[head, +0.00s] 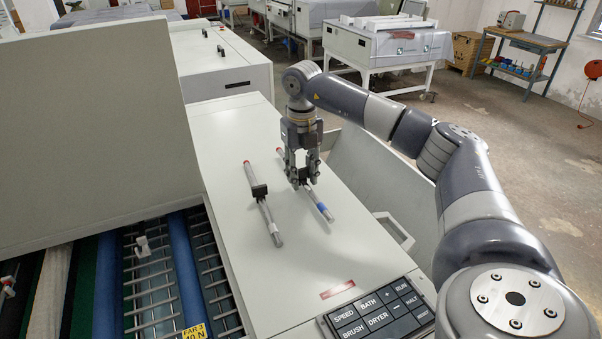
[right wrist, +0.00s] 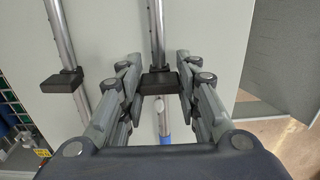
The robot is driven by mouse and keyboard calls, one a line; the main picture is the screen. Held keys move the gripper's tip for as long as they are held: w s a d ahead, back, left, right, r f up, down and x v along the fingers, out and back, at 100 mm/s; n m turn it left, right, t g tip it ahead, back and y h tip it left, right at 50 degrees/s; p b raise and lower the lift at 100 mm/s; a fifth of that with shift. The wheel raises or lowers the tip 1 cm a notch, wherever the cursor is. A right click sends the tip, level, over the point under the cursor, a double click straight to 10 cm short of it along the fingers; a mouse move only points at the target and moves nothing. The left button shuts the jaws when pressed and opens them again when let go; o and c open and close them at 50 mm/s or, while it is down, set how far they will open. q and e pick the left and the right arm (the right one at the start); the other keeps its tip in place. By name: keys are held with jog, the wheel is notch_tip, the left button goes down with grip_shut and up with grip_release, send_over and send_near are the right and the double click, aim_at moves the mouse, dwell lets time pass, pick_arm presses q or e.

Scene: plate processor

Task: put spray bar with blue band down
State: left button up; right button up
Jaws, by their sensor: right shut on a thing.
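The spray bar with the blue band (head: 321,207) is a thin metal tube with a red far end, on or just above the light grey machine lid (head: 300,258). I cannot tell whether it touches the lid. My right gripper (head: 301,183) points down and is shut on the bar's dark block. In the right wrist view this block (right wrist: 158,83) sits between the fingers, and the blue band is partly hidden by the gripper. A second spray bar (head: 264,205) with a dark block lies on the lid to the left. My left gripper is not in view.
A control panel (head: 378,314) with dark buttons is at the lid's front. A raised grey cover (head: 95,130) and the open roller bay (head: 150,270) are on the left. The lid's front part is clear. A handle (head: 400,229) sits at the right edge.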

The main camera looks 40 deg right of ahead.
aim_at(301, 169)
jog(key=shift+f, duration=0.7)
jog(key=o, duration=1.1)
jog(key=shift+f, duration=0.1)
jog(key=shift+o, duration=0.2)
jog(key=shift+r, duration=0.25)
jog(key=shift+w+r, duration=0.1)
jog(key=shift+r, duration=0.25)
notch_tip(301, 169, up, 10)
jog(key=shift+r+b, duration=0.1)
jog(key=shift+b, duration=0.95)
jog(key=shift+r, duration=0.5)
